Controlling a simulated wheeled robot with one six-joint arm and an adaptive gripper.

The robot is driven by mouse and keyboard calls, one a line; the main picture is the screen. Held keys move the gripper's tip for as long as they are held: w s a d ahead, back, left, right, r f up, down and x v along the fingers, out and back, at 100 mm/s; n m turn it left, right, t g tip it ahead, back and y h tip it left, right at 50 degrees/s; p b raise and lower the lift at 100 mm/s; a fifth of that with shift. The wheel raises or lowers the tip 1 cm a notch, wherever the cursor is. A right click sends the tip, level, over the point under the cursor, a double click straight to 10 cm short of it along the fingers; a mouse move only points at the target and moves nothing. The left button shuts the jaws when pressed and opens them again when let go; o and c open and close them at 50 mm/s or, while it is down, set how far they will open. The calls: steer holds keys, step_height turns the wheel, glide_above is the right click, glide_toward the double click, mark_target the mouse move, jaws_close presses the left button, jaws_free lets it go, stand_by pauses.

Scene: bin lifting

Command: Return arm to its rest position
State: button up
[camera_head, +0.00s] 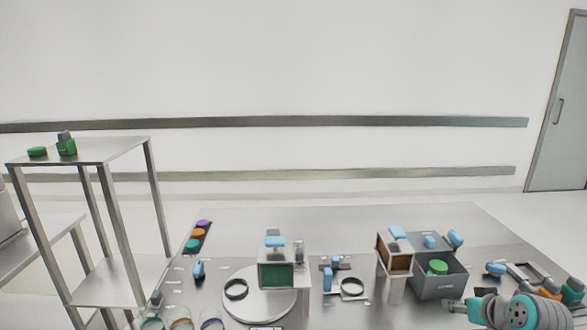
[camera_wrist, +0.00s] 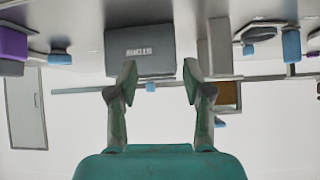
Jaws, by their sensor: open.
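My gripper (camera_wrist: 157,82) shows in the wrist view with its two fingers spread apart and nothing between them. The wrist view is upside down. A grey bin (camera_wrist: 140,40) with lettering on its side hangs at the top of that view, beyond the fingertips and apart from them. My fingertips cannot be made out in the head view.
The metal table (camera_head: 340,222) carries a round plate (camera_head: 250,305), a box with a green front (camera_head: 276,275), an orange-fronted box (camera_head: 395,258) and several small blue parts. A metal stand (camera_head: 105,150) with green items is at left. A grey door (camera_head: 560,110) is at right.

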steer(key=s+a+f+m+t+h, duration=0.1)
steer(key=s+a+f, duration=0.7)
steer(key=s+f, duration=0.25)
steer(key=s+a+f+t, duration=0.1)
steer(key=s+a+f, duration=0.6)
steer(key=s+f, duration=0.4)
steer(key=s+a+r+t, duration=0.1)
steer(key=s+r, duration=0.3)
steer(key=s, duration=0.5)
steer(key=s+a+r+n+t, duration=0.1)
steer(key=s+a+r, duration=0.2)
steer(key=s, duration=0.7)
steer(key=s+a+r+t, duration=0.1)
steer(key=s+a+r, duration=0.2)
steer(key=s, duration=0.6)
step_height(320, 180, up, 2)
steer(key=shift+s+y, duration=0.4)
